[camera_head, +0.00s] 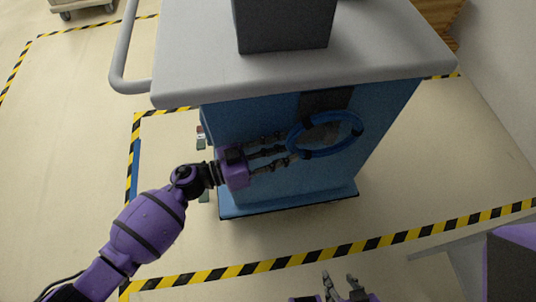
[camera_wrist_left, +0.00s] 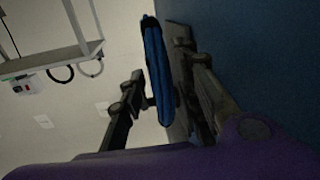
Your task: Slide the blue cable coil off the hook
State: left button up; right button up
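The blue cable coil (camera_head: 318,151) hangs as a ring with dark bands on the front of the blue cart (camera_head: 385,108), below its grey top. A dark plate (camera_head: 326,101) shows behind the coil's upper part; I cannot make out the hook. My left gripper (camera_head: 290,149) is at the coil's left side, fingers apart. In the left wrist view the coil (camera_wrist_left: 157,70) appears edge-on between the spread fingers of the left gripper (camera_wrist_left: 160,90), near the cart's face; I cannot tell if either finger touches it. My right gripper (camera_head: 340,279) is open and empty, low at the bottom edge.
A dark grey box (camera_head: 284,25) stands on the cart's grey top (camera_head: 400,50). A grey handle (camera_head: 122,55) sticks out at the cart's left. Yellow-black tape marks the floor. A grey rack (camera_wrist_left: 50,60) stands farther off in the left wrist view.

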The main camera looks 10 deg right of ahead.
pick_arm(q)
jog(key=shift+w+d, duration=0.15)
jog(key=shift+d, duration=0.65)
grip_shut()
jog(key=c, duration=0.5)
grip_release()
grip_shut()
jog(key=shift+r, duration=0.2)
